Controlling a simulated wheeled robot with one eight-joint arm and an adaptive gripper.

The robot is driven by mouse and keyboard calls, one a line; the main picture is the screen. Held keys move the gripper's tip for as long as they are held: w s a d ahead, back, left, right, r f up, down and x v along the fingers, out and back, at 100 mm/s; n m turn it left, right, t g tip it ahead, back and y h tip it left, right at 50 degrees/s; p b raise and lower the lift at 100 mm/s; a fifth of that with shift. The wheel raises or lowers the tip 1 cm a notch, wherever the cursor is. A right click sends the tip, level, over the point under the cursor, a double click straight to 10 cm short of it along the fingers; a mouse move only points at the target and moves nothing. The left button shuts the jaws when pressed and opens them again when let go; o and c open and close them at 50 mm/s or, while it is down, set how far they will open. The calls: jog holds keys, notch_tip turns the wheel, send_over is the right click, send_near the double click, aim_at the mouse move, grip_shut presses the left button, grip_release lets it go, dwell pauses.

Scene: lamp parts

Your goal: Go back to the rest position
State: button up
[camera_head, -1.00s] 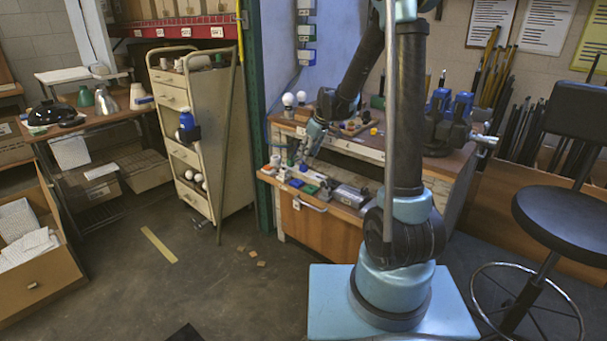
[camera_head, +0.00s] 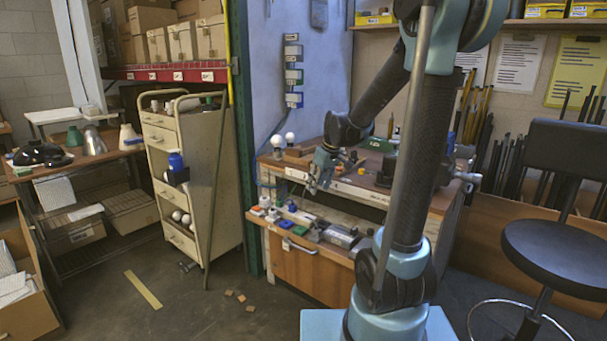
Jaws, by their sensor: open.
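My gripper (camera_head: 314,184) hangs at the end of my arm, pointing down in front of the workbench (camera_head: 358,188). It is open and I see nothing between its fingers. It is above the bench's lower front shelf (camera_head: 342,254) and apart from the small parts there. These include a blue piece (camera_head: 285,224), a green piece (camera_head: 299,230) and a grey metal part (camera_head: 341,236). Two white bulbs (camera_head: 289,138) stand at the bench's back left corner. My arm hides part of the bench's right side.
A cream cart (camera_head: 215,190) with bulbs and a blue item stands left of the bench. A side table (camera_head: 75,165) with lamp shades is at the far left. A black stool (camera_head: 555,255) stands at the right. Open floor (camera_head: 190,315) lies in front of the cart.

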jog(key=s+d+f+m+h, duration=0.1)
jog(key=s+d, duration=0.3)
jog(key=s, duration=0.5)
jog(key=s+d+f+m, duration=0.3)
jog(key=s+d+m, duration=0.1)
jog(key=s, duration=0.6)
jog(key=s+d+f+m+h, duration=0.1)
jog(key=s+d, duration=0.4)
jog(key=s, duration=0.5)
jog(key=shift+d+f+m+g+h, duration=0.35)
jog(key=shift+f+m, duration=0.35)
jog(key=shift+m, duration=0.2)
jog(key=shift+s, duration=0.1)
jog(key=shift+w+f, duration=0.2)
jog(key=shift+w, duration=0.2)
